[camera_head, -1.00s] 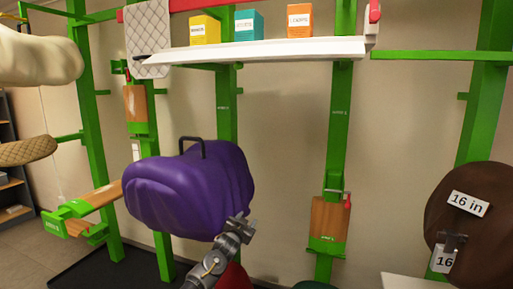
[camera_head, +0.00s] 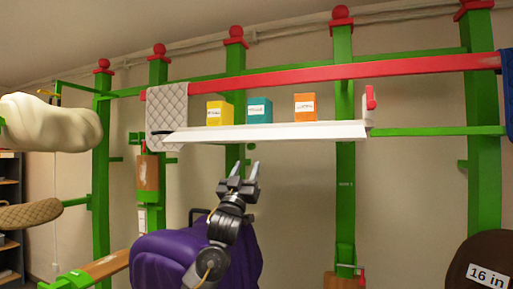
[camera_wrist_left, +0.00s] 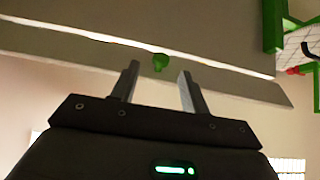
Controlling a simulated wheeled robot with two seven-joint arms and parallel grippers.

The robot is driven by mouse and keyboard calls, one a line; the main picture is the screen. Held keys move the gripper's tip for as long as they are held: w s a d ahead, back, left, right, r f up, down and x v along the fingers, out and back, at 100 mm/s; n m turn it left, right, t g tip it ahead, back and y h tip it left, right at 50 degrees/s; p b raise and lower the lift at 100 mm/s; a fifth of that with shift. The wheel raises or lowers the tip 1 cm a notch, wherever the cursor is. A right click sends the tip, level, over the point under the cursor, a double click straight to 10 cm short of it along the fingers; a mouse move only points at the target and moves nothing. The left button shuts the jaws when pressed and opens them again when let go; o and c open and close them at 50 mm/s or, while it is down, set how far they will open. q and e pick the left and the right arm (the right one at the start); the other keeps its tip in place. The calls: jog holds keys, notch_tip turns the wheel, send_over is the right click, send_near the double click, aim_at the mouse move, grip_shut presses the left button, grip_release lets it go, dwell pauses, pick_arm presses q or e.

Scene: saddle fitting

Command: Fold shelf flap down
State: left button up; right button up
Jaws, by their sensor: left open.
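The white shelf (camera_head: 270,133) is across the middle of the head view. Its long pale front strip slopes along the front edge and looks like the flap; I cannot tell its exact angle. A red-tipped piece (camera_head: 370,98) stands at the shelf's right end. My left gripper (camera_head: 244,170) is open and empty, pointing up just below the front of the shelf in the picture. In the left wrist view, the gripper's two fingers (camera_wrist_left: 160,75) are apart, with the pale shelf board (camera_wrist_left: 215,84) crossing behind and above them. No contact is visible. My right gripper is not in view.
Yellow (camera_head: 219,112), teal (camera_head: 259,110) and orange (camera_head: 305,107) boxes stand on the shelf. A grey quilted pad (camera_head: 167,108) hangs at its left end. Green posts (camera_head: 345,190) stand behind.

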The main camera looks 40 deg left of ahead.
aim_at(252, 147)
pick_arm(q)
jog(key=p+x, duration=0.1)
jog(key=x, duration=0.1)
jog(key=p+x, duration=0.2)
jog(key=x, duration=0.1)
jog(key=s+p+x, duration=0.1)
jog(key=x, duration=0.2)
jog(key=shift+w+a+r+p, duration=0.3)
jog(key=shift+r+p, duration=0.1)
jog(key=shift+r, duration=0.1)
jog(key=shift+w+r, duration=0.1)
jog(key=shift+w, duration=0.1)
jog(key=shift+w+d+r, duration=0.1)
jog(key=shift+w+d, duration=0.05)
jog(key=shift+d, duration=0.05)
jog(key=shift+a, duration=0.15)
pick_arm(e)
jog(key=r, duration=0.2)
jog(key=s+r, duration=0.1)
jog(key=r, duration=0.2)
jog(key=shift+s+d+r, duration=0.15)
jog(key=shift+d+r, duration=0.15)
pick_arm(q)
jog(key=shift+c, duration=1)
grip_shut()
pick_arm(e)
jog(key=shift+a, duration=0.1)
